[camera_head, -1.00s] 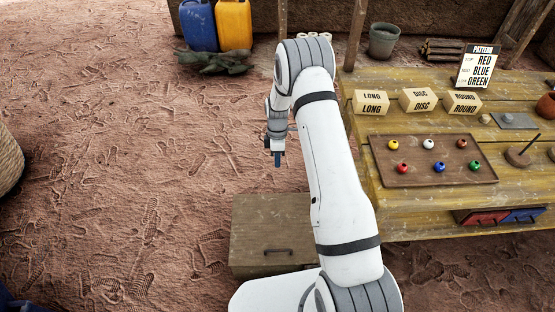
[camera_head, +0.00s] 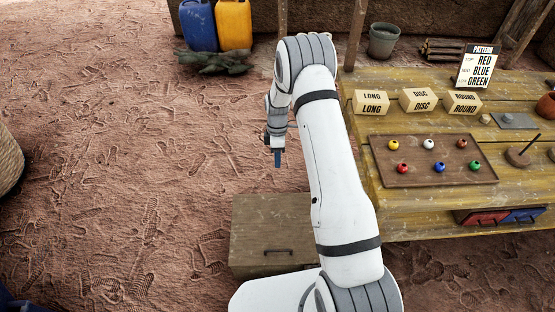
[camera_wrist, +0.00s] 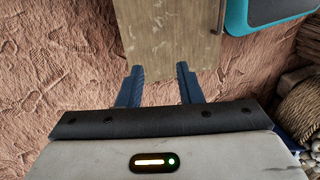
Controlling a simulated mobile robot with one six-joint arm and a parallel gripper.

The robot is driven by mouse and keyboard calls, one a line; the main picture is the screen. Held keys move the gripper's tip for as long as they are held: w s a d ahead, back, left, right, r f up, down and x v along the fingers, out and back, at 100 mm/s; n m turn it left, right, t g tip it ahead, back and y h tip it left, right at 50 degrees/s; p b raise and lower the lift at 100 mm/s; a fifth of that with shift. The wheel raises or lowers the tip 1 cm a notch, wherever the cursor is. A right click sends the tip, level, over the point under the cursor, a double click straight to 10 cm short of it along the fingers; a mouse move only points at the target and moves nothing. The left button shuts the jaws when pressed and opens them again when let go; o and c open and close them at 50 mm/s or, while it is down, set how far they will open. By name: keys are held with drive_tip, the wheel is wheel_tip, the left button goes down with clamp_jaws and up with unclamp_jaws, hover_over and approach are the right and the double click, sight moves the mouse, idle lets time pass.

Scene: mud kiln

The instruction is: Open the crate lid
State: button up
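The crate (camera_head: 262,226) is a worn wooden box on the ground, left of the workbench. Its lid is down, with a dark bar handle (camera_head: 278,252) on the near side. My arm covers part of its right side. My gripper (camera_head: 278,160) points down above the ground beyond the crate in the head view, apart from it. In the wrist view, the blue fingers of my gripper (camera_wrist: 160,84) are spread and empty. The crate's wooden top (camera_wrist: 165,40) lies ahead of them, with its handle (camera_wrist: 219,14) at the right edge.
The yellow workbench (camera_head: 415,217) stands to the right, with a bead tray (camera_head: 433,178), label blocks and a pattern sign. Blue (camera_head: 198,25) and yellow (camera_head: 234,24) jerrycans stand at the back. A woven basket (camera_head: 8,162) is at far left. The ground left of the crate is clear.

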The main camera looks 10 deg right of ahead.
drive_tip(key=v, duration=0.6)
drive_tip(key=shift+r, duration=0.3)
drive_tip(key=shift+c, duration=0.4)
